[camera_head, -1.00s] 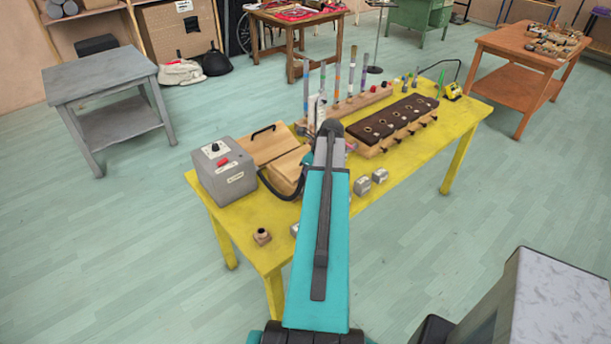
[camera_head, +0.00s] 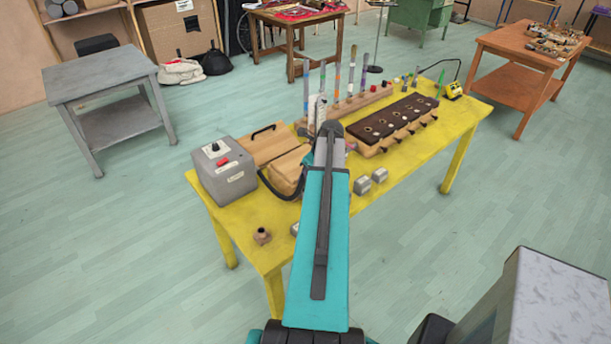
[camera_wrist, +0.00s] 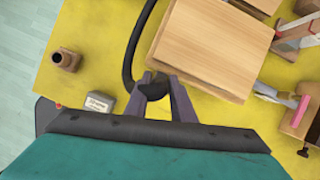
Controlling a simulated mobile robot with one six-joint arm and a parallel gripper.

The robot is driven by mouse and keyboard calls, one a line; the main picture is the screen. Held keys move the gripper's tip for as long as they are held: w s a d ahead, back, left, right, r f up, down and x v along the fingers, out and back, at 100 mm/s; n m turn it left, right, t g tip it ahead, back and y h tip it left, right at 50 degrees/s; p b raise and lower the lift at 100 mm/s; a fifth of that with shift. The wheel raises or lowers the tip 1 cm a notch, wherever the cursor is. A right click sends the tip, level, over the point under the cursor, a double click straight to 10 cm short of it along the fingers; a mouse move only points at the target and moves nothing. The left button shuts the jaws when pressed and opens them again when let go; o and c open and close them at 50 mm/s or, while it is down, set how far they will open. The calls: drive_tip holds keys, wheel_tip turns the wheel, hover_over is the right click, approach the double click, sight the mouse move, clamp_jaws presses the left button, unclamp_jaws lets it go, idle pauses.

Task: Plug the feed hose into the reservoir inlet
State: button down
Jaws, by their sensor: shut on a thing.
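The black feed hose (camera_wrist: 131,50) runs down from the top edge of the wrist view into my gripper (camera_wrist: 157,88). The fingers are shut around its dark end. In the head view the hose (camera_head: 271,188) curves beside the grey box (camera_head: 222,171) and passes behind my arm. A wooden box (camera_wrist: 212,43) lies just above and right of my gripper in the wrist view. I cannot make out an inlet on it. My fingers are hidden behind my arm in the head view.
A brown fitting with a dark opening (camera_wrist: 66,59) stands on the yellow table (camera_head: 247,218), left of my gripper. A small labelled grey block (camera_wrist: 100,102) sits nearer. Small grey blocks (camera_head: 362,185) and a dark-topped row of holes (camera_head: 397,121) lie to the right.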

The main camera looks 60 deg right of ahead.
drive_tip(key=shift+f+b, duration=0.55)
drive_tip(key=shift+f, duration=0.95)
idle(0.3)
drive_tip(key=c, duration=1.4)
unclamp_jaws()
drive_tip(key=shift+c, duration=0.2)
drive_tip(key=b+v, duration=0.3)
drive_tip(key=v, duration=1)
drive_tip(key=shift+s+r+b, duration=0.2)
drive_tip(key=shift+r+b, duration=0.1)
drive_tip(key=shift+b, duration=0.1)
drive_tip(key=shift+w+a, duration=0.1)
drive_tip(key=shift+a, duration=0.05)
